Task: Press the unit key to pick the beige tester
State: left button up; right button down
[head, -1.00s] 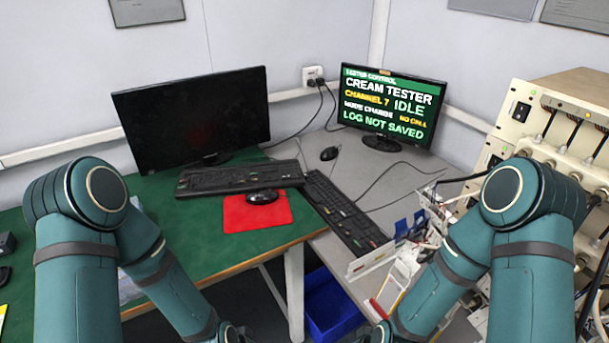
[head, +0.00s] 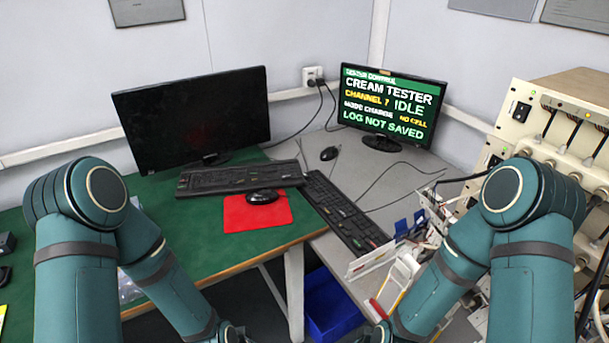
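The lit monitor (head: 390,105) at the back right reads "CREAM TESTER", "CHANNEL 7", "IDLE", "NO CELL" and "LOG NOT SAVED". A cream rack of test equipment (head: 520,95) stands at the right edge. A black keyboard (head: 345,212) lies on the grey desk in front of the lit monitor; I cannot tell which of its keys is the unit key. My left gripper (head: 232,334) shows only in part at the bottom edge, left of the keyboard. My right gripper (head: 375,334) also shows only in part at the bottom edge, below the keyboard. The fingers of both are out of frame.
A dark monitor (head: 190,118) and a second keyboard (head: 240,178) stand on the green desk, with a mouse (head: 262,196) on a red mat (head: 238,217). Another mouse (head: 329,153) and cables lie on the grey desk. A blue bin (head: 332,308) is below.

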pick_arm(q)
grip_shut()
dwell(1.1)
